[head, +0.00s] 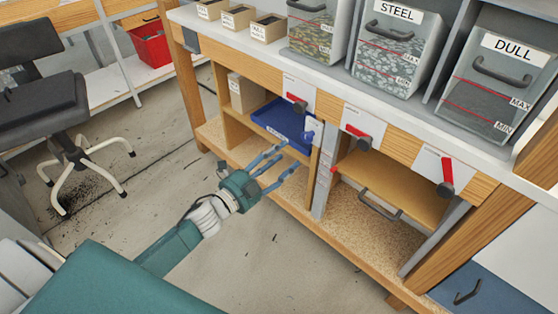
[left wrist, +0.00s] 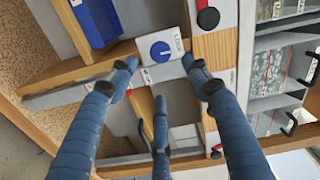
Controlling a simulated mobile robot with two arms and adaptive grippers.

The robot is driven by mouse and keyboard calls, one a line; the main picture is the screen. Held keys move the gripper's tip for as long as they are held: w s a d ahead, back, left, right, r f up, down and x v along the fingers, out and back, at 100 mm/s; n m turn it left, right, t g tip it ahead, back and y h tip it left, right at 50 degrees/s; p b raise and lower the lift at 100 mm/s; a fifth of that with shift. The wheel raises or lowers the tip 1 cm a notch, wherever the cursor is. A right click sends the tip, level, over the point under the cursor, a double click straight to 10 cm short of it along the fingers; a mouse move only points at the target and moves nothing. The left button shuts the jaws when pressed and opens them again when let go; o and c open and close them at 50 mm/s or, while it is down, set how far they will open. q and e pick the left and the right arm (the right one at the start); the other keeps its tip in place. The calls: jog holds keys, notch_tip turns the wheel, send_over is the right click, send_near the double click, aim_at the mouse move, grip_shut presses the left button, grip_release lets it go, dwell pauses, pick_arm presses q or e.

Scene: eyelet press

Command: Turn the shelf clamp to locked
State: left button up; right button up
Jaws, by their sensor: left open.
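The shelf clamp appears to be the blue knob (head: 308,135) on a pale plate at the post between the shelf bays, under the bench. In the left wrist view the round blue knob (left wrist: 160,51) sits on a white plate, with lettering that seems to read LOCK beside it. Its exact turn is too small to tell. My left gripper (head: 287,160) is open and empty, its three blue fingers spread in front of the bay, apart from the knob. In the left wrist view the fingertips (left wrist: 160,70) flank the knob's plate from below. My right gripper is not in view.
Red-handled levers (head: 446,176) line the bench front close by. A blue tray (head: 277,125) sits on the left shelf; a wooden shelf board with a dark handle (head: 380,205) is right of the post. Bins labelled STEEL (head: 398,45) and DULL stand above. Floor before the bench is clear.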

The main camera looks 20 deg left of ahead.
aim_at(304, 138)
pick_arm(q)
jog(key=shift+s+a, duration=0.2)
jog(key=shift+s, duration=0.4)
jog(key=w+d+m+b, duration=0.1)
jog(key=w+m, duration=0.2)
jog(key=m, duration=0.1)
jog(key=w+m+b, duration=0.2)
jog(key=w+m, duration=0.1)
jog(key=m, duration=0.1)
jog(key=w+d+m+b, duration=0.1)
jog(key=w+m, duration=0.2)
jog(key=m, duration=0.1)
jog(key=shift+w+d+r+m+b, duration=0.25)
jog(key=shift+d+m+b, duration=0.1)
jog(key=shift+m+b, duration=0.05)
jog(key=shift+w+d, duration=0.2)
jog(key=shift+w, duration=0.3)
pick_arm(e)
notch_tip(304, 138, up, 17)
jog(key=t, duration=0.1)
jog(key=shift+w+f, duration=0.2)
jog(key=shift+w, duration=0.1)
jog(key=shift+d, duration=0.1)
